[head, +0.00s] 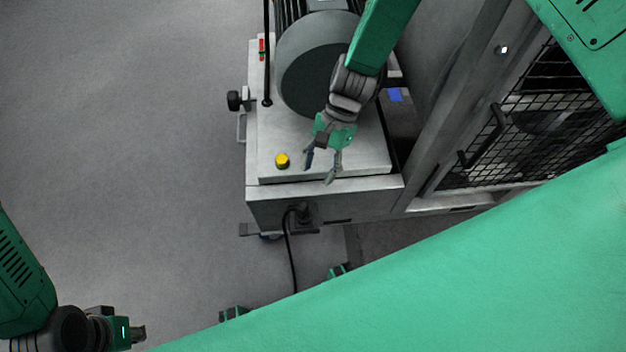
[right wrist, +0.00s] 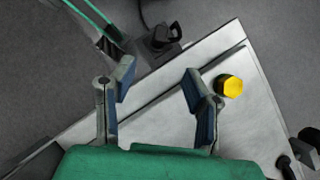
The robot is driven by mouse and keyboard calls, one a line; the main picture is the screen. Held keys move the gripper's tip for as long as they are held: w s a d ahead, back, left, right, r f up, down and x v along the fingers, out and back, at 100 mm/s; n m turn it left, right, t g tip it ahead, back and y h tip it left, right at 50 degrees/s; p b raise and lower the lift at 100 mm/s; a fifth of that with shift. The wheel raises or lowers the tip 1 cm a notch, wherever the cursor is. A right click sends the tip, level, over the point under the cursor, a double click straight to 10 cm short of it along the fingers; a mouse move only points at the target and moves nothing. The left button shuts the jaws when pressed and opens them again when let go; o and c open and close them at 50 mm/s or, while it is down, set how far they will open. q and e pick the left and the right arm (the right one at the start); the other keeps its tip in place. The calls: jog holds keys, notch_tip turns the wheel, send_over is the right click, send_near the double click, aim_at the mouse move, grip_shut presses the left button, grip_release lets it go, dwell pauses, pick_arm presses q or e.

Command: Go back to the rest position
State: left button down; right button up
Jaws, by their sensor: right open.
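My right gripper (head: 319,172) hangs over the front of the machine's light metal top (head: 362,160), to the right of a yellow button (head: 282,160). Its two fingers are spread with nothing between them. In the right wrist view, the right gripper (right wrist: 158,78) shows its blue-padded fingers apart, with the yellow button (right wrist: 230,86) just right of the right-hand finger. My left gripper (head: 136,333) is at the lower left, over the grey floor and away from the machine. It is small and seen side-on, so its jaw opening is unclear.
A large grey drum (head: 315,68) stands on the machine behind my right gripper. A black knob (head: 234,100) juts from its left side. A mesh door (head: 540,125) is at the right. A black cable (head: 290,250) runs down the front. The floor (head: 130,150) at left is clear.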

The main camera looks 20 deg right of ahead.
jog(key=shift+r, duration=0.15)
jog(key=s+d+r+n+t+h+p, duration=0.15)
jog(key=s+d+n+h+p, duration=0.35)
jog(key=s+d+n+p, duration=0.5)
jog(key=s+d+r+n+t+p, duration=0.1)
jog(key=s+d+r+n+t, duration=0.1)
jog(key=s+r, duration=0.5)
jog(key=shift+s+r+n+p, duration=0.35)
jog(key=shift+s+r+n, duration=0.05)
jog(key=shift+s, duration=0.65)
jog(key=shift+t, duration=0.25)
